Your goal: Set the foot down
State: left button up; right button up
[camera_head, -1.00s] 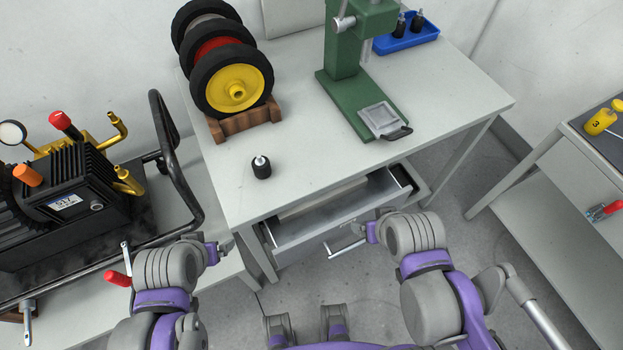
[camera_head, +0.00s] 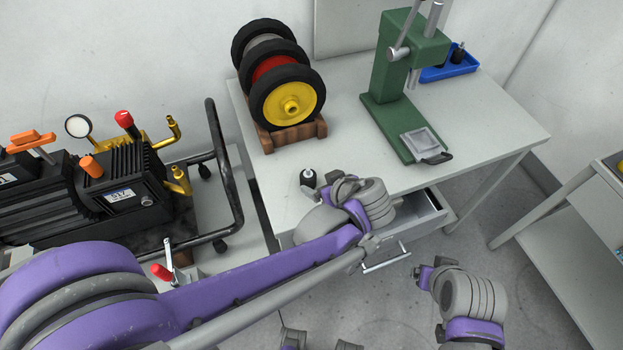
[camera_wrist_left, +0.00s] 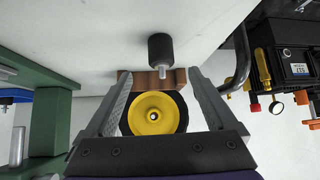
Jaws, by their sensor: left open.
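A small black rubber foot (camera_head: 308,178) with a pale metal stud on top stands on the grey table (camera_head: 470,130), in front of the wheels. In the left wrist view the foot (camera_wrist_left: 160,46) is just beyond the tips of my left gripper (camera_wrist_left: 159,74), between their lines and not held. That gripper is open and empty. In the head view my left gripper (camera_head: 338,187) is close to the right of the foot, partly hidden by its own wrist. My right gripper (camera_head: 421,278) is low in front of the table, and its fingers are too small to read.
Wheels on a wooden cradle (camera_head: 290,136) stand behind the foot. A green press (camera_head: 393,95) and a blue tray (camera_head: 455,67) with another foot are further right. The drawer (camera_head: 425,215) below is partly open. A black pump (camera_head: 125,190) is at the left.

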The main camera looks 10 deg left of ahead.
aim_at(311, 180)
pick_arm(q)
jog(key=x, duration=0.9)
jog(key=shift+f, duration=0.1)
grip_shut()
